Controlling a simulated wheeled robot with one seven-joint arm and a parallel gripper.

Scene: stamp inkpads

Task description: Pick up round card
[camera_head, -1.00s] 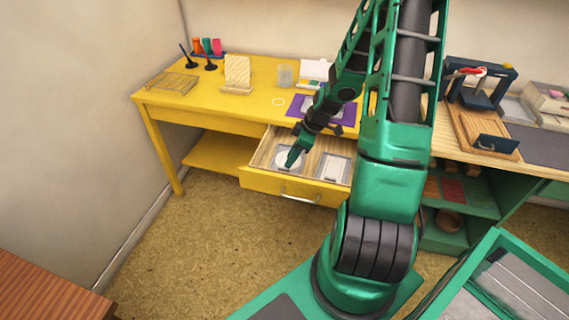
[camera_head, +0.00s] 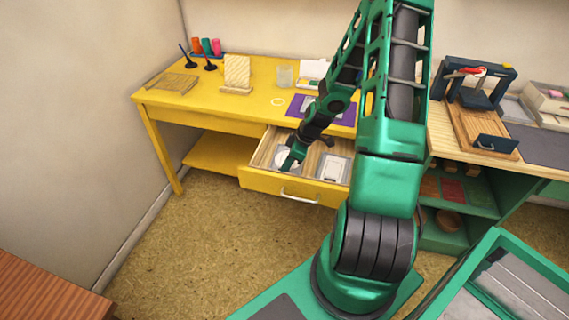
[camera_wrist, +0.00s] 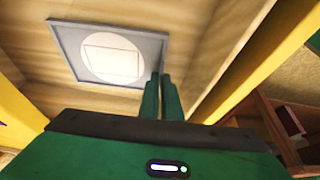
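The round card (camera_wrist: 112,62) is white with a rectangle outline. It lies flat in a square grey tray (camera_wrist: 61,40) inside the open yellow drawer (camera_head: 262,182). In the head view the round card (camera_head: 281,157) is partly hidden by my gripper. My gripper (camera_head: 288,166) is down in the drawer at the card's tray. In the wrist view its green fingers (camera_wrist: 160,78) are together, with only a thin line between them. Their tips show close to the card's right edge, over the tray's corner. I see no card between them, and contact cannot be told.
A second tray (camera_head: 347,174) with a white rectangular card lies right of the first. The drawer's front wall and handle (camera_head: 299,197) are close in front of my gripper. The yellow desk (camera_head: 255,105) above holds stamps, a stand and a purple mat (camera_head: 343,118).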

